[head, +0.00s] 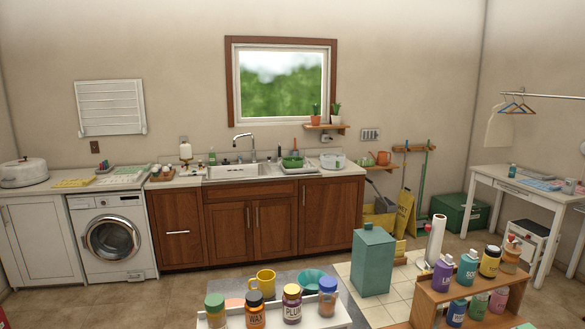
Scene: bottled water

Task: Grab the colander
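A green, bowl-shaped vessel (292,162) that looks like the colander sits at the right side of the sink, below the window. It is small in the head view, and I cannot make out holes in it. A teal bowl-like thing (311,280) is in the foreground, behind a white shelf with bottles; I cannot tell whether it has holes. Neither of my grippers shows in the head view.
The sink (236,172) is set in a counter over brown cabinets (252,228). A washing machine (112,238) stands left of them. In front are a white shelf (335,318) of bottles, a teal bin (373,262) and a wooden bottle rack (428,300).

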